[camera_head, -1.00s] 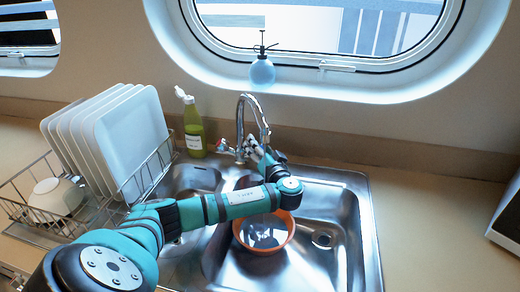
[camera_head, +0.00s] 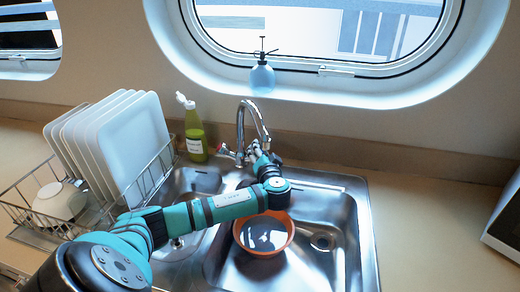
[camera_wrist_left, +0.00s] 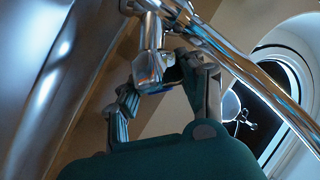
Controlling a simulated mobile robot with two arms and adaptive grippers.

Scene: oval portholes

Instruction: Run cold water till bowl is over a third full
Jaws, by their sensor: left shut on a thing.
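The orange bowl (camera_head: 262,252) sits in the sink basin under the tap. Its inside is dark grey with bright reflections; I cannot tell the water level. The chrome tap (camera_head: 240,125) stands at the back of the sink, its spout curving forward. A red-marked handle (camera_head: 223,149) shows on its left side. My left gripper (camera_head: 258,152) is at the tap's right side, where it hides the other handle. In the left wrist view, my left gripper (camera_wrist_left: 160,95) is shut on a chrome tap handle (camera_wrist_left: 150,68) with a blue mark. My right gripper is out of view.
A dish rack (camera_head: 150,175) with white plates (camera_head: 135,135) and a white cup (camera_head: 60,200) stands left of the sink. A green bottle (camera_head: 194,135) is behind the sink. A blue spray bottle (camera_head: 262,78) is on the porthole ledge. The right counter (camera_head: 420,220) is mostly clear.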

